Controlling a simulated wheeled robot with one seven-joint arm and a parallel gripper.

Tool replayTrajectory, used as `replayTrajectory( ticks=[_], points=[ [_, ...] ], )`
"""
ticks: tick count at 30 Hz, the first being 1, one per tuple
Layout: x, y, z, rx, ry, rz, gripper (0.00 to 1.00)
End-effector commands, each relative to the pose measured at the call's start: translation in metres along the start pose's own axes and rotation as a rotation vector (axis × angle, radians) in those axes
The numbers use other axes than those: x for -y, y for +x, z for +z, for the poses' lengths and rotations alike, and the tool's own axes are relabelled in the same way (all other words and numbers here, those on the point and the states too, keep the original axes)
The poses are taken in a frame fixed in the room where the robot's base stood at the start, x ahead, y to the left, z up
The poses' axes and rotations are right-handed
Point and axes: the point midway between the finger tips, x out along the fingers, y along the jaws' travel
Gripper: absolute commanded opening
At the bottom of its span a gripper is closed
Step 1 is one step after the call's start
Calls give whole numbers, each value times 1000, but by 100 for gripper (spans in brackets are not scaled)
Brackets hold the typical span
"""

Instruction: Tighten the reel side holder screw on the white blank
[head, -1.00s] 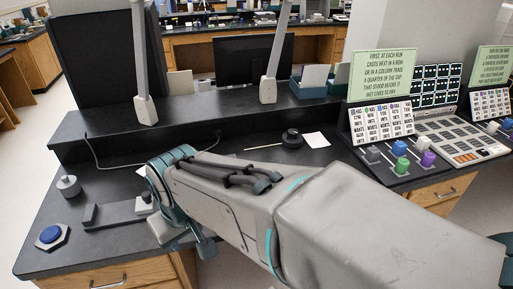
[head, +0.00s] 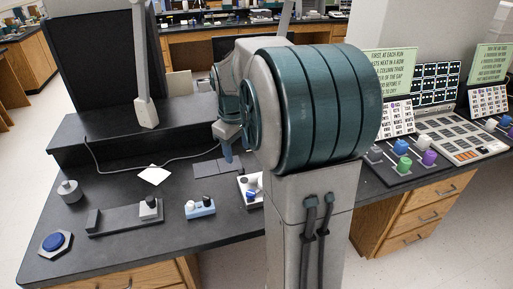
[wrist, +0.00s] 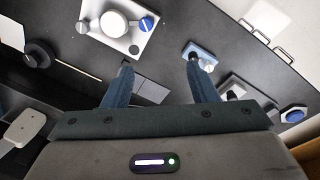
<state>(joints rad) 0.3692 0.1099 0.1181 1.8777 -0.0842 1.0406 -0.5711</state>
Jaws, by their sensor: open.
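My gripper (wrist: 159,68) is open and empty, with its two blue-grey fingers spread above the bench. In the head view one finger (head: 227,152) shows; my arm hides the rest. In the head view my arm partly covers the plate (head: 243,181). I cannot tell which knob is the reel side holder screw.
A long grey holder (head: 118,222), a hexagonal base with blue button (head: 54,241) and a grey cylinder (head: 69,191) stand at left. Flat grey squares (wrist: 150,89) lie between the fingers' lines of view. A black disc (wrist: 40,55) and control panels (head: 402,165) are elsewhere.

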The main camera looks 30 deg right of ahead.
Motion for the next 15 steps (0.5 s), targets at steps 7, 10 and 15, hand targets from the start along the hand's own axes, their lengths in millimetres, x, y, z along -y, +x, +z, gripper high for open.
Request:
replayTrajectory(
  ticks=[7, 10, 15],
  points=[
    [-107, 43, -19, 45, -145, -51, 53],
    [-146, 64, -17, 49, -198, -74, 53],
    [-195, 94, -6, 47, -265, -106, 53]
  ],
)
